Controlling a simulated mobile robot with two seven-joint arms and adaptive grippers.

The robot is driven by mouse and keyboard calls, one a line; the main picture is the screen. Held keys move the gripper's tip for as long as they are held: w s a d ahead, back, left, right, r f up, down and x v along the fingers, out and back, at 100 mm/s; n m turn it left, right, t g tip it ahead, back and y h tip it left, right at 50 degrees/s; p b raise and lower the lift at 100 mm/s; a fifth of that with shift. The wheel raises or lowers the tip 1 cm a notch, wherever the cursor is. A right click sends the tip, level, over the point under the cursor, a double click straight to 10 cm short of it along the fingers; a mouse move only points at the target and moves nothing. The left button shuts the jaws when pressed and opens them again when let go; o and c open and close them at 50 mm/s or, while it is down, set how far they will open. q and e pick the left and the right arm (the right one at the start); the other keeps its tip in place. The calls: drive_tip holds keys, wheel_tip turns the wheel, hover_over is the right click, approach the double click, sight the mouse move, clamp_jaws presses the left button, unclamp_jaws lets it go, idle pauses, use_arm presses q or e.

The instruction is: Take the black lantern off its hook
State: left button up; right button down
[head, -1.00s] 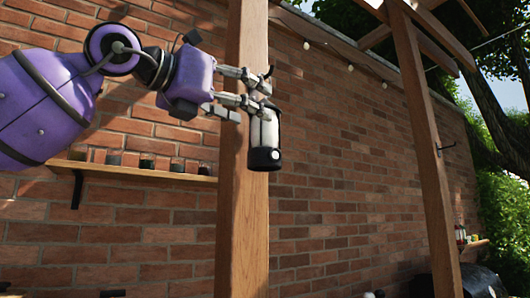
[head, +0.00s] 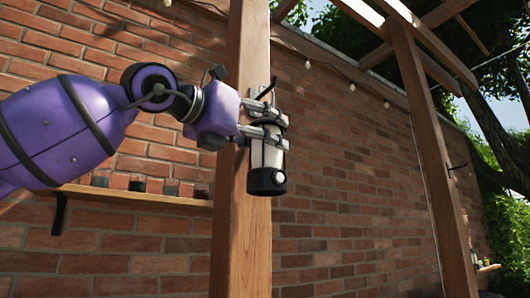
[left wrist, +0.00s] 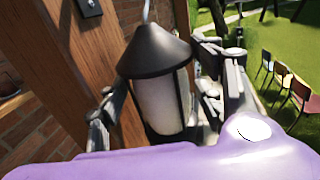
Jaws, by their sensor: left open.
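The black lantern (head: 267,181) with pale panes hangs upright by the wooden post. Its dark conical cap and pale side fill the middle of the left wrist view (left wrist: 156,60). The black hook (head: 273,83) juts from the post above it. A thin wire handle (left wrist: 147,12) rises from the cap and leaves the top of the picture. My left gripper (head: 274,118) is open at the lantern's upper part, with fingers on both sides of the body in the left wrist view (left wrist: 160,98). I cannot tell whether they touch it. My right gripper is not in view.
The wooden post (head: 241,225) stands right beside the lantern and my left gripper. A wall shelf (head: 130,197) with several small pots is at the left. A second post (head: 425,150) stands at the right. The space right of the lantern is clear before the brick wall.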

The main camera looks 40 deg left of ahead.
use_arm(q)
drive_tip(key=shift+w+d, duration=0.15)
drive_tip(key=shift+w, duration=0.85)
drive_tip(key=shift+c, duration=0.6)
drive_tip(key=shift+r, duration=0.1)
drive_tip(key=c, duration=1.1)
drive_tip(key=shift+r, duration=0.15)
